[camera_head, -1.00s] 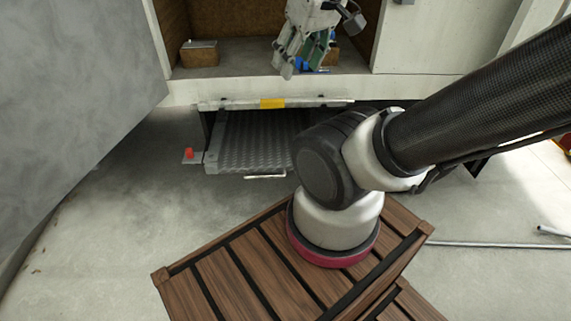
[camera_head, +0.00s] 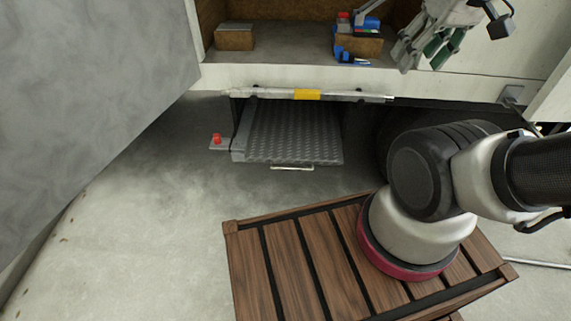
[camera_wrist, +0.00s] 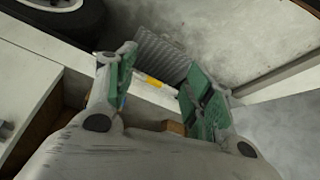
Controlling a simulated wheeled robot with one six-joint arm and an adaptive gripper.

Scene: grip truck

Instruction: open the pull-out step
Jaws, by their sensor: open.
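The pull-out step (camera_head: 290,132) is a grey ribbed metal plate under the truck's sill, with a thin light handle (camera_head: 292,168) on its front edge. A red knob (camera_head: 216,138) sits at its left side. In the wrist view the ribbed step (camera_wrist: 163,55) shows beyond the fingers. My gripper (camera_head: 425,58) is above and to the right of the step, in front of the truck's opening. In the wrist view my gripper (camera_wrist: 158,98) has its green-padded fingers spread apart, with nothing held between them.
A yellow mark (camera_head: 307,95) is on the sill (camera_head: 440,82) above the step. A cardboard box (camera_head: 234,37) and blue tools (camera_head: 350,58) are in the compartment. A grey door (camera_head: 80,100) stands at left. A slatted wooden surface (camera_head: 290,265) is in front; the floor between is clear.

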